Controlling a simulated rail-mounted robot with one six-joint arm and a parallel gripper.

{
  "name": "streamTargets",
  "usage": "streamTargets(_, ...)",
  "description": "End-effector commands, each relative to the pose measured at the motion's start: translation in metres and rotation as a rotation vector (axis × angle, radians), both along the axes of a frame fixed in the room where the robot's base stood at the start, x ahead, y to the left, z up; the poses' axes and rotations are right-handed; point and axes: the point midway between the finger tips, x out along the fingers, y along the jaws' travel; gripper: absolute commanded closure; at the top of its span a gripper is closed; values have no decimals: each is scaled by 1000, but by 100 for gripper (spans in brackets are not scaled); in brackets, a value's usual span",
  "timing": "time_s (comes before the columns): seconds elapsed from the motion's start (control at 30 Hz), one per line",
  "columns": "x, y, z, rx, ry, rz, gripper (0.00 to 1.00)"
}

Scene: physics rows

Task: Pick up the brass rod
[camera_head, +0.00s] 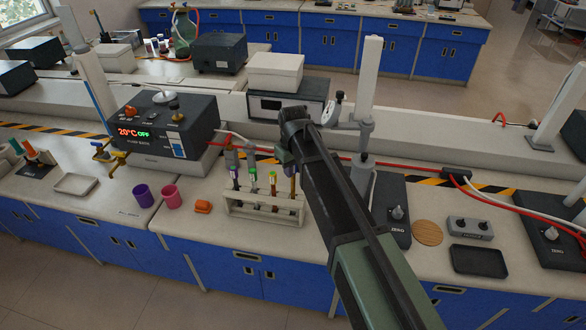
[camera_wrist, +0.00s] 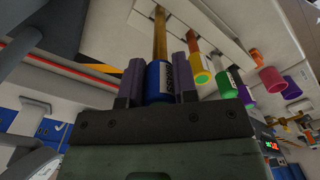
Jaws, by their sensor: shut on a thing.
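The brass rod (camera_wrist: 160,35) has a blue labelled end (camera_wrist: 158,82), and in the wrist view this end sits between the two purple-grey fingers of my gripper (camera_wrist: 158,78). The fingers are closed against it. In the head view the brass rod (camera_head: 293,188) stands roughly upright below my gripper (camera_head: 288,160), at the right end of a pale rack (camera_head: 262,214). My gripper hides its top there. I cannot tell whether its lower end is still inside the rack.
Several other colour-topped rods stand in the rack to the left. A purple cup (camera_head: 143,195), a pink cup (camera_head: 171,196) and a small orange object (camera_head: 203,207) are further left. A temperature unit (camera_head: 165,125) stands behind. A black-topped device (camera_head: 391,208) is on the right.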

Motion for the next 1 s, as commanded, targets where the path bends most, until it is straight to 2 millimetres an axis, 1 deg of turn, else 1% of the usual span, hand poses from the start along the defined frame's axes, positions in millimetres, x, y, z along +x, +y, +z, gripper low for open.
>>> streamTargets(0.03, 0, 0, 26, 0, 0, 0, 100)
streamTargets(0.17, 0, 0, 62, 0, 0, 0, 100)
streamTargets(0.3, 0, 0, 104, 0, 0, 0, 100)
streamTargets(0.4, 0, 0, 128, 0, 0, 0, 100)
streamTargets(0.43, 0, 0, 133, 0, 0, 0, 100)
streamTargets(0.5, 0, 0, 140, 0, 0, 0, 100)
streamTargets(0.57, 0, 0, 143, 0, 0, 0, 100)
streamTargets(0.83, 0, 0, 140, 0, 0, 0, 100)
streamTargets(0.87, 0, 0, 140, 0, 0, 0, 76)
streamTargets(1.0, 0, 0, 140, 0, 0, 0, 97)
